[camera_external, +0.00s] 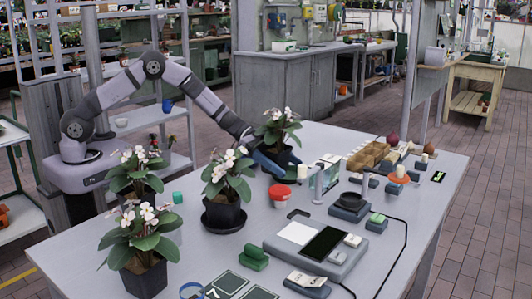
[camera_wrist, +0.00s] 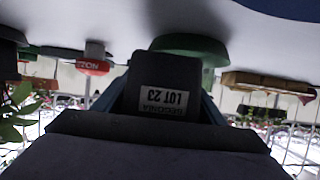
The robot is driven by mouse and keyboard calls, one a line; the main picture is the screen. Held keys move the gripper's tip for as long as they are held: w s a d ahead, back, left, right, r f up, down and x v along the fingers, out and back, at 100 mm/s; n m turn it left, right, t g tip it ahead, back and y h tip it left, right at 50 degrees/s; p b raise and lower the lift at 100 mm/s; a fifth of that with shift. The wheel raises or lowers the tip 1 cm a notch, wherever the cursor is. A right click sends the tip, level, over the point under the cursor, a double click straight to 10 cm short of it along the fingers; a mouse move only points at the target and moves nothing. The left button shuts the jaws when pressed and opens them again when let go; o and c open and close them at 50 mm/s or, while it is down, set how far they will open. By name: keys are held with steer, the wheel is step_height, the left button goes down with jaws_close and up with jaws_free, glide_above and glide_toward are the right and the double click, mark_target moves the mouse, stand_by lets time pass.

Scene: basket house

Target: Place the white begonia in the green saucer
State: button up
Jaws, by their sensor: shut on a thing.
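In the wrist view, which is upside down, the dark pot (camera_wrist: 168,85) shows a label reading BEGONIA LOT 23. The green saucer (camera_wrist: 195,46) lies on the table just beyond the pot there. I cannot tell whether the pot touches it. In the external view my gripper and the pot hide most of the saucer.
Several similar white-flowered plants stand nearby: one in a black saucer (camera_external: 224,222), one at the front left (camera_external: 142,243), one behind (camera_external: 134,177). A red tub (camera_external: 280,193) is close to my gripper. Wooden trays (camera_external: 368,155), a scale and small items crowd the right side.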

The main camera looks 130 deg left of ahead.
mark_target(265, 149)
steer(key=shift+f, duration=0.3)
steer(key=o, duration=1.2)
steer(key=shift+r, duration=0.45)
steer(key=b+v, duration=0.1)
steer(key=v, duration=1.1)
steer(key=shift+f, duration=0.15)
